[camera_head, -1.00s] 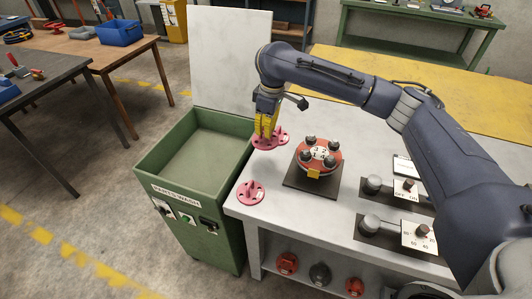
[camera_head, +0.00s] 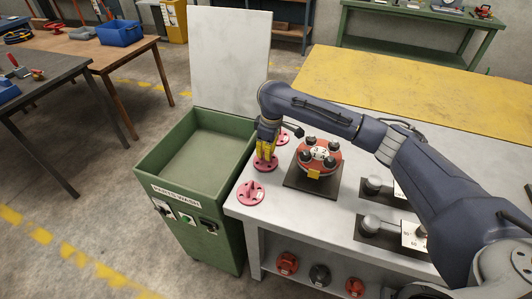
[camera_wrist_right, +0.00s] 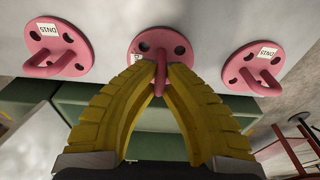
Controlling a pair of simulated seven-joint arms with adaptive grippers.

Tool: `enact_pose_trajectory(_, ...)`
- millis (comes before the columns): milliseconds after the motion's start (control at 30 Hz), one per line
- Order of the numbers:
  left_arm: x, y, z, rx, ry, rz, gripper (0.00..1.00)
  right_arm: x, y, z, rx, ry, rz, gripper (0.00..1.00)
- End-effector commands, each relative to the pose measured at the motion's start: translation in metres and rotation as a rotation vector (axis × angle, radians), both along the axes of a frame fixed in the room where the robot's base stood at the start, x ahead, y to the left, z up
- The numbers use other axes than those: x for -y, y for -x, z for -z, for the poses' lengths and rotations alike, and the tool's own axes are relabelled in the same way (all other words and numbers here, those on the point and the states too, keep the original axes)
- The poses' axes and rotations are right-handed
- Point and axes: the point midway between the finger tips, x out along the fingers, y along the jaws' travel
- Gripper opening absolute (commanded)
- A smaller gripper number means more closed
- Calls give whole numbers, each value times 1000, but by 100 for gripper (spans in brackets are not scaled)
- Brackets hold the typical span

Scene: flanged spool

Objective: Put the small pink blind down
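Three pink blinds, round discs with holes and an upright handle, are in a row at the left end of the white bench. My right gripper (camera_head: 266,154), with yellow fingers, points down over the middle pink blind (camera_head: 265,164). In the right wrist view its fingertips (camera_wrist_right: 161,66) are shut on the handle of that pink blind (camera_wrist_right: 147,43), whose label is partly hidden. The blind is level, at or just above the bench top; I cannot tell if it touches. The front blind (camera_head: 251,192) and back blind (camera_head: 282,137) stand either side. My left gripper is not in view.
A green parts-wash tank (camera_head: 178,196) with its lid (camera_head: 231,60) raised stands left of the bench (camera_head: 288,222). A red flanged part (camera_head: 319,158) with dark knobs sits on a dark plate just right of the blinds. Gauge fixtures (camera_head: 385,187) lie further right.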

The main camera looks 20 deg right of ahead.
Motion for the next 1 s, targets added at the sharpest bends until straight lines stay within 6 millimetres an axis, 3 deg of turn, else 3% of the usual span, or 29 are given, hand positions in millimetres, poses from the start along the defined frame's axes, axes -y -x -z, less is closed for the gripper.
enact_pose_trajectory(467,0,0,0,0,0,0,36,0,-1,5,2,-1,0,0)
enact_pose_trajectory(500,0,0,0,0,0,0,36,0,0,6,1,-1,0,13)
enact_pose_trajectory(633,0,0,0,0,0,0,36,0,0,6,0,0,0,28)
enact_pose_trajectory(1000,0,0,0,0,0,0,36,0,-1,0,3,0,0,29)
